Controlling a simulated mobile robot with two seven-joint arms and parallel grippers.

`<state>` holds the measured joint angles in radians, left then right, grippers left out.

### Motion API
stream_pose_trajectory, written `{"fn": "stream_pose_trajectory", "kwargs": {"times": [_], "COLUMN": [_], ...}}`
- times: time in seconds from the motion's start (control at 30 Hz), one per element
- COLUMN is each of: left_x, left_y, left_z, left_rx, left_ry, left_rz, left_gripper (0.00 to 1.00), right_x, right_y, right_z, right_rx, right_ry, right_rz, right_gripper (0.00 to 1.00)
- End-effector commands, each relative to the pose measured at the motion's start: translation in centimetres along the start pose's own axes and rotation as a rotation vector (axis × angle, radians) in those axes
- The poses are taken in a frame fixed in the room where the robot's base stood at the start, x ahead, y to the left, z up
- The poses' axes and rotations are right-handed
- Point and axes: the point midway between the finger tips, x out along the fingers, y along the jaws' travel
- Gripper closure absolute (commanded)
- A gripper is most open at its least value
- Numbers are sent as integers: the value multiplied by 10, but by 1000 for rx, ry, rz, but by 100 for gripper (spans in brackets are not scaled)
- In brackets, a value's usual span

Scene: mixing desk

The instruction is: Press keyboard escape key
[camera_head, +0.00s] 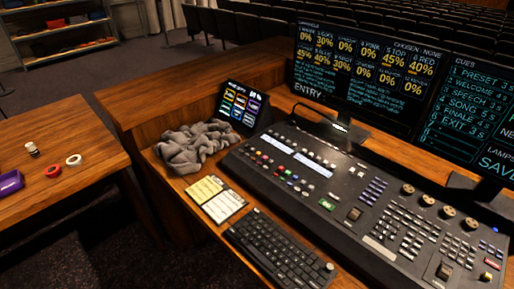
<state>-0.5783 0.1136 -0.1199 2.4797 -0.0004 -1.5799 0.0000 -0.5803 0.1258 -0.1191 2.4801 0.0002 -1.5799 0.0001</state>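A black keyboard (279,250) lies on the wooden desk at the lower middle of the head view, slanting from upper left to lower right. A round knob sits at its right end. The key legends are too small to read, so I cannot tell the escape key by its marking. Nothing covers the keyboard. Neither of my grippers shows in this view.
A large mixing console (345,195) stands just behind the keyboard, below two monitors (350,65). Notes (216,198), a crumpled grey cloth (192,146) and a small touch panel (240,104) lie to the left. A side table (90,135) holds tape rolls.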

Motion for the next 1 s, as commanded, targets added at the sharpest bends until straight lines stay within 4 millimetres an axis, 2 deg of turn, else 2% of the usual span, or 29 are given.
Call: {"fn": "stream_pose_trajectory", "kwargs": {"times": [0.03,0.4,0.47,1.0], "left_x": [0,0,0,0], "left_y": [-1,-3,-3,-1], "left_z": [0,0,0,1], "left_rx": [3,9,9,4], "left_ry": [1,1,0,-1], "left_rz": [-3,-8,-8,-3], "left_gripper": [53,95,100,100], "right_x": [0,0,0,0], "right_y": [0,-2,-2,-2], "right_z": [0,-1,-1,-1], "right_rx": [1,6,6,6], "right_ry": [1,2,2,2], "right_rz": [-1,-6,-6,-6], "right_gripper": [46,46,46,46]}}
